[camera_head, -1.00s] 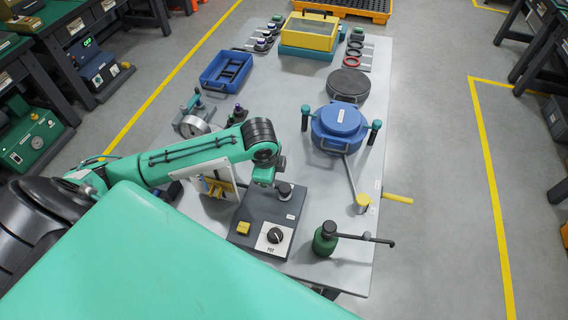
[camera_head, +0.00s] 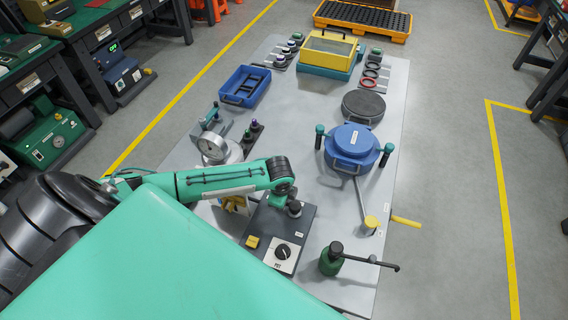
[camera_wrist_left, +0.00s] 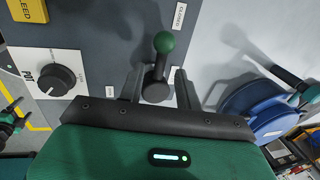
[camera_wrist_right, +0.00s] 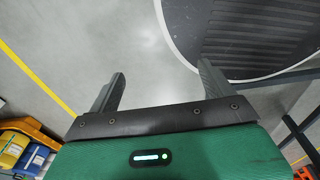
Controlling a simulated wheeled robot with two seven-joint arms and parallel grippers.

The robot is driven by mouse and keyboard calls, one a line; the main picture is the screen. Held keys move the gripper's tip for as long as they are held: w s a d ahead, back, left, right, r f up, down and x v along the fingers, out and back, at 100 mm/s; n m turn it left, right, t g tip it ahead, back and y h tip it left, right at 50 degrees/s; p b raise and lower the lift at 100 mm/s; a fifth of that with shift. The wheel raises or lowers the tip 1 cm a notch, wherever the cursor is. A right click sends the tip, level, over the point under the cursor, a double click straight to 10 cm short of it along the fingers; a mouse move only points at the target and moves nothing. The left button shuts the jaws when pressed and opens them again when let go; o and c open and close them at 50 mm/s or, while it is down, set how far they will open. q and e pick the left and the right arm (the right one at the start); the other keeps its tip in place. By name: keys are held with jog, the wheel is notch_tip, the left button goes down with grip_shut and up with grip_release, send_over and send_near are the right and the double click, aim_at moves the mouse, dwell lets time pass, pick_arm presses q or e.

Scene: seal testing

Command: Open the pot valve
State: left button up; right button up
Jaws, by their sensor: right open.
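The grey control box (camera_head: 310,222) stands at the near part of the table. It carries a black dial (camera_head: 283,252) on a white plate marked POT, also in the left wrist view (camera_wrist_left: 56,80). A short lever with a green ball knob (camera_wrist_left: 164,42) rises from the box beside a label reading CLOSED (camera_wrist_left: 179,14). My left gripper (camera_wrist_left: 158,82) is open, with one finger on each side of the lever; gaps show on both sides. In the head view its fingers are hidden by the arm. My right gripper (camera_wrist_right: 160,82) is open and empty above the floor.
A blue lidded pot (camera_head: 352,142) with a long lever is behind. A gauge (camera_head: 212,146) and blue tray (camera_head: 245,86) stand left.

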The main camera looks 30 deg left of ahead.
pick_arm(q)
jog(key=shift+f, duration=0.55)
grip_shut()
jog(key=shift+w, duration=0.1)
